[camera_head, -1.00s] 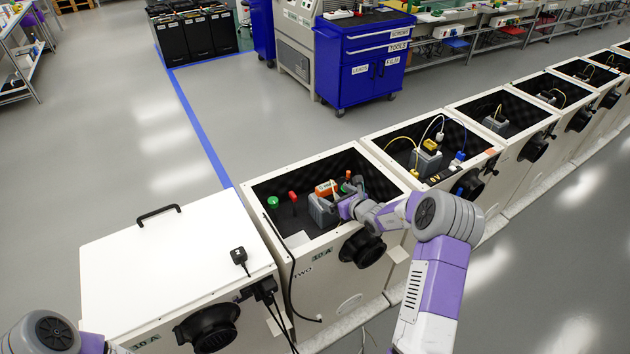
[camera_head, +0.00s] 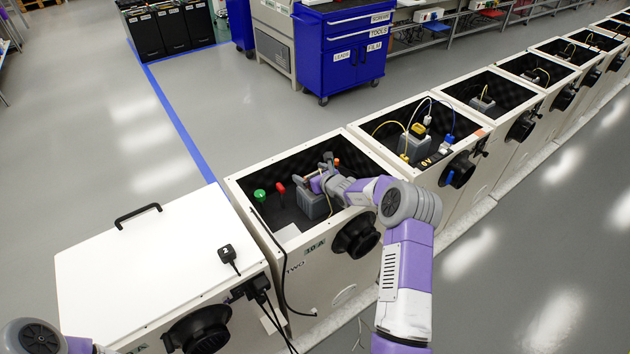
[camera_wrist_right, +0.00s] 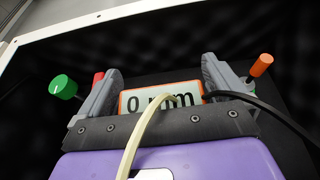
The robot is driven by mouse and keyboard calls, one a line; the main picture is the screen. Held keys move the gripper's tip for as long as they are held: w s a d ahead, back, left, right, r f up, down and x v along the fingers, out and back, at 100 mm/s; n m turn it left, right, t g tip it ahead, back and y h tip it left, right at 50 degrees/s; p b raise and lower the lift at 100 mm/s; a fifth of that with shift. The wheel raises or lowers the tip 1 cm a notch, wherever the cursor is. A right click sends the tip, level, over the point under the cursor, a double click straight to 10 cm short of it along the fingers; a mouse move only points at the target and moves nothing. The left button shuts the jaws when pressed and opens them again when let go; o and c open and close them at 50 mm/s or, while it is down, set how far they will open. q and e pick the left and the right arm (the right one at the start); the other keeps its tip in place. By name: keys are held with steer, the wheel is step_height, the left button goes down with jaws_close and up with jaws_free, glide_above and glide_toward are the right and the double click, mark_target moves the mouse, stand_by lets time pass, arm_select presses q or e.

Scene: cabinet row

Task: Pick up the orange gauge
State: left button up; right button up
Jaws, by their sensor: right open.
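My right gripper (camera_head: 318,175) is inside the cabinet at the gauge. Its fingers stand open on either side of the gauge in the right wrist view (camera_wrist_right: 159,88). Whether they touch it I cannot tell. My left gripper is out of view.
A green knob (camera_head: 259,196) and a red knob (camera_head: 281,188) stand left of the gauge; an orange-tipped lever (camera_wrist_right: 260,65) stands to its right. A dark cable crosses near the right finger. Cabinet walls surround the gripper. A closed cabinet (camera_head: 150,255) adjoins on the left.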

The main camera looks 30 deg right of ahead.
steer(key=c, duration=0.9)
